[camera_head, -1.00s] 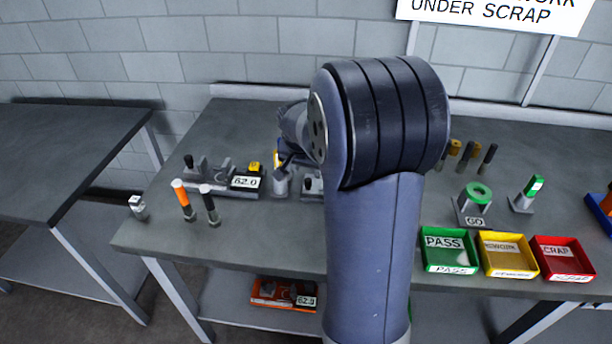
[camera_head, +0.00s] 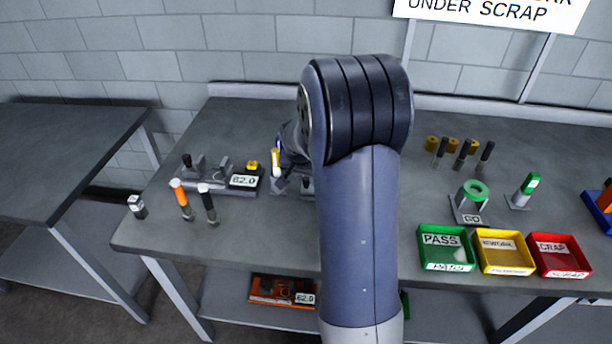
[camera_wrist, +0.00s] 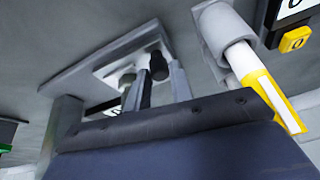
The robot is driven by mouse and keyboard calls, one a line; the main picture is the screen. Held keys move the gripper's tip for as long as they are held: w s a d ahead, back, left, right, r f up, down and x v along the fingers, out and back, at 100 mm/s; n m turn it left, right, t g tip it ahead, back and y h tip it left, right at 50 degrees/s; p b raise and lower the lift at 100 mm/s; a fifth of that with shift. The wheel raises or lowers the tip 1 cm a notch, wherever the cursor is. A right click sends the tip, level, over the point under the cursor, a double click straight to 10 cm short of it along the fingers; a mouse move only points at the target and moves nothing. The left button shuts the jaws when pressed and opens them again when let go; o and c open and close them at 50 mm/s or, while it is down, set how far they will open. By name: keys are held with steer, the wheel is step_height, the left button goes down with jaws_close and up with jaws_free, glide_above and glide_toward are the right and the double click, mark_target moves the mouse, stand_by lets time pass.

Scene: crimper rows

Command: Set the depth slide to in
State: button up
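A grey fixture (camera_wrist: 75,78) with a paler raised plate, upright posts and a black knob (camera_wrist: 158,66) is ahead of my gripper in the wrist view. I cannot tell for sure which part is the depth slide, or whether it is in or out. In the head view my arm hides most of this fixture. My gripper's dark body fills the bottom of the wrist view, below and in front of the fixture. A white and yellow cylinder (camera_wrist: 262,85) stands right of the fixture in the wrist view.
Orange-topped (camera_head: 181,198) and white-topped (camera_head: 208,203) tools stand at the front left. Green (camera_head: 445,248), yellow (camera_head: 503,251) and red (camera_head: 562,256) trays line the right front.

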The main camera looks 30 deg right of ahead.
jaws_close()
steer(key=s+d, duration=0.1)
steer(key=d, duration=0.1)
steer(key=s+d, duration=0.2)
steer(key=d, duration=0.1)
steer(key=s+d+b, duration=0.1)
steer(key=s+d, duration=0.1)
steer(key=shift+d, duration=0.15)
stand_by(0.3)
steer(key=shift+o, duration=1.6)
jaws_free()
steer(key=shift+d, duration=0.15)
steer(key=shift+o, duration=0.7)
